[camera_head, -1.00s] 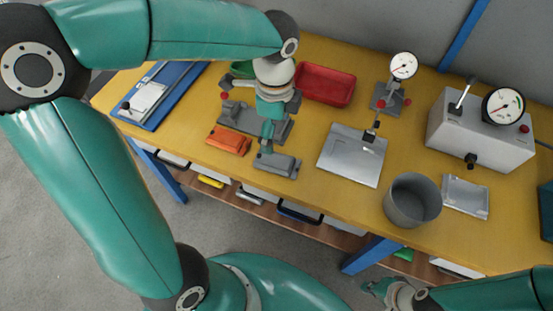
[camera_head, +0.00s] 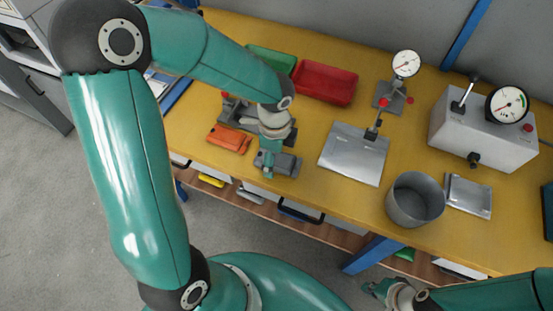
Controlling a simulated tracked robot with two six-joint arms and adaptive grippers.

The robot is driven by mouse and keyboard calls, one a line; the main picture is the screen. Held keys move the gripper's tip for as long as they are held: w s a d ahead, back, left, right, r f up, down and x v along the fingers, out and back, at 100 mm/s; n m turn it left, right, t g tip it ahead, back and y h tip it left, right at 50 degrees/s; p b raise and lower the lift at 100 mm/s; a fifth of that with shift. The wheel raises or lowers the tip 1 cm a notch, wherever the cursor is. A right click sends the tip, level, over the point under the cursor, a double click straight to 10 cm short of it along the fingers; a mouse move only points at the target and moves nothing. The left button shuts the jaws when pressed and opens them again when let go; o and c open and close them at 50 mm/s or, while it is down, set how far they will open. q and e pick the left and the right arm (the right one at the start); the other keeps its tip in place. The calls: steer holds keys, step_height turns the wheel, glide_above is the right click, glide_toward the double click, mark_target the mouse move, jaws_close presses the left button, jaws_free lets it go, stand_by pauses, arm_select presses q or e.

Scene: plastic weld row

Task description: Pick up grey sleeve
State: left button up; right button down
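A small grey part (camera_head: 287,164), which looks like the grey sleeve, lies near the front edge of the yellow table. My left gripper (camera_head: 268,168) points down at its left end, and its fingers cover that end. Whether they touch or grip it, I cannot tell. A similar orange part (camera_head: 229,138) lies to the left of it. My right gripper (camera_head: 373,289) is low in front of the table, with its fingers apart and nothing between them.
A dark grey fixture (camera_head: 238,113) is behind the parts, partly hidden by my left arm. Red (camera_head: 325,82) and green (camera_head: 270,60) trays stand behind. A metal plate (camera_head: 353,154), a grey bin (camera_head: 415,199) and a gauge box (camera_head: 482,126) are to the right.

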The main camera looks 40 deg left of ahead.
arm_select(q)
steer(key=c, duration=1.3)
steer(key=shift+o, duration=0.2)
steer(key=shift+r, duration=0.15)
step_height(320, 180, up, 20)
steer(key=p, duration=0.2)
